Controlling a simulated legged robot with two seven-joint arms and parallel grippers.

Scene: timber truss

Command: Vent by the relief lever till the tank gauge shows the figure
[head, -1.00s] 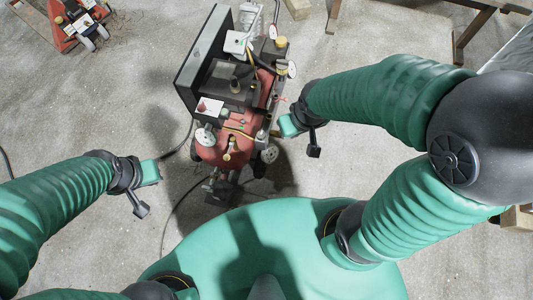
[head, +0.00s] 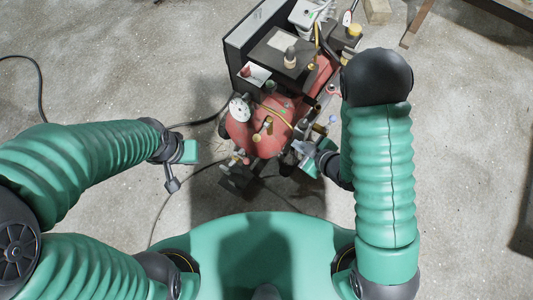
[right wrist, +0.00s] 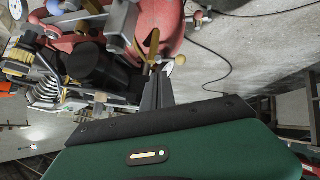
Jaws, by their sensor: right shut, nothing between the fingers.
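The compressor's red tank (head: 258,132) stands just ahead of me in the head view. A white round tank gauge (head: 239,108) is on its left end; its figure is too small to read. A brass fitting (head: 267,127) stands on the tank. My right gripper (head: 303,150) is at the tank's right side. In the right wrist view its fingers (right wrist: 157,92) are shut and empty, with a brass piece (right wrist: 152,48) just beyond their tips. I cannot tell whether they touch it or whether it is the relief lever. My left gripper (head: 190,152) hangs left of the tank, its fingers unclear.
A dark panel and box (head: 283,52) sit above the tank. A black hose (head: 205,121) lies on the floor left of the machine. Timber (head: 377,11) lies at the back. The left floor is mostly clear.

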